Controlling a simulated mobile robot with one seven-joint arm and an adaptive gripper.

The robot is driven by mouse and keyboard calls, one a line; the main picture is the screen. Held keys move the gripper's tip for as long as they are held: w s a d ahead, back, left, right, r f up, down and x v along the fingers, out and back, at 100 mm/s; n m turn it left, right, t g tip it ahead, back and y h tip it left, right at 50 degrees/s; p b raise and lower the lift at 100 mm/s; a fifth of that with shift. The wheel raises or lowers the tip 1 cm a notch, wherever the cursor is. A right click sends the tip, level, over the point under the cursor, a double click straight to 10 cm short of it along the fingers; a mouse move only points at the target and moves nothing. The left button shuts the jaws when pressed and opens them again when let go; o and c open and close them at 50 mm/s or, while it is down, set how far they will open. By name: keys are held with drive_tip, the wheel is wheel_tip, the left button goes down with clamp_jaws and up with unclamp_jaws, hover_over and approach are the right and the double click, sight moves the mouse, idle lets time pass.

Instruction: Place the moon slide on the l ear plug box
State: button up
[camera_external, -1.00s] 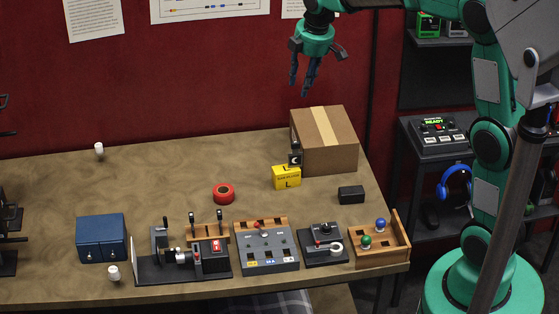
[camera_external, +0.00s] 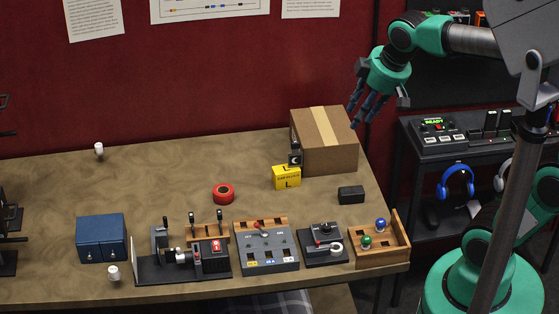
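The yellow ear plug box (camera_external: 287,177) marked L sits on the table in front of the cardboard box. The small dark slide with a pale moon mark (camera_external: 295,155) stands upright on top of the yellow box or directly behind it; I cannot tell whether it touches. My gripper (camera_external: 362,112) hangs in the air to the right, beside the cardboard box's upper right edge in the picture. Its fingers point down and look apart, with nothing seen between them.
A cardboard box (camera_external: 330,145) stands directly behind the yellow box. A red tape roll (camera_external: 223,194) and a black block (camera_external: 351,194) lie nearby. Switch panels, a wooden tray (camera_external: 380,250) and a blue cabinet (camera_external: 102,238) line the front.

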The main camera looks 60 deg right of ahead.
drive_tip(key=s+a+f+m+t, duration=0.1)
drive_tip(key=s+a+f+m, duration=0.1)
drive_tip(key=s, duration=0.8)
drive_tip(key=shift+s+a+f+m, duration=0.35)
drive_tip(key=shift+a+f+m, duration=0.05)
drive_tip(key=shift+a+f, duration=0.15)
drive_tip(key=shift+f, duration=0.15)
wheel_tip(320, 180, down, 18)
drive_tip(key=b, duration=1.8)
